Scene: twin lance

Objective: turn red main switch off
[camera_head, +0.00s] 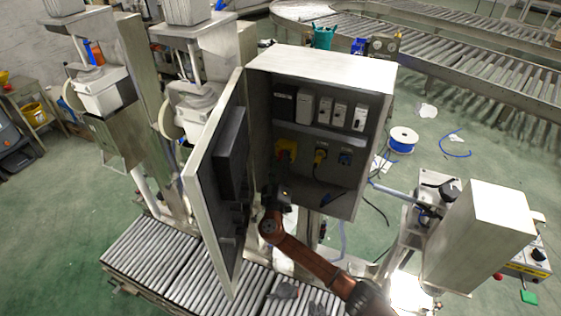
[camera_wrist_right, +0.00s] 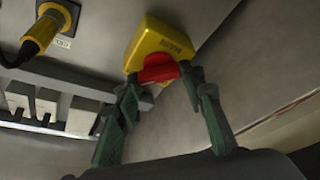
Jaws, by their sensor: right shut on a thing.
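The red main switch is a red knob (camera_wrist_right: 158,71) on a yellow plate (camera_wrist_right: 165,45) marked MAIN, in the right wrist view. In the head view the yellow switch (camera_head: 286,148) sits at the left inside the open grey cabinet (camera_head: 320,68). My right gripper (camera_wrist_right: 166,78) has its green fingers on both sides of the red knob and is shut on it. In the head view my right gripper (camera_head: 279,186) reaches up into the cabinet from below, and its fingertips are hard to make out. My left gripper is not in view.
The cabinet door (camera_head: 215,185) stands open at the left, close to my right arm. A yellow connector with a cable (camera_head: 320,160) is right of the switch, with a row of breakers (camera_head: 333,112) above. A roller conveyor (camera_head: 160,262) runs below.

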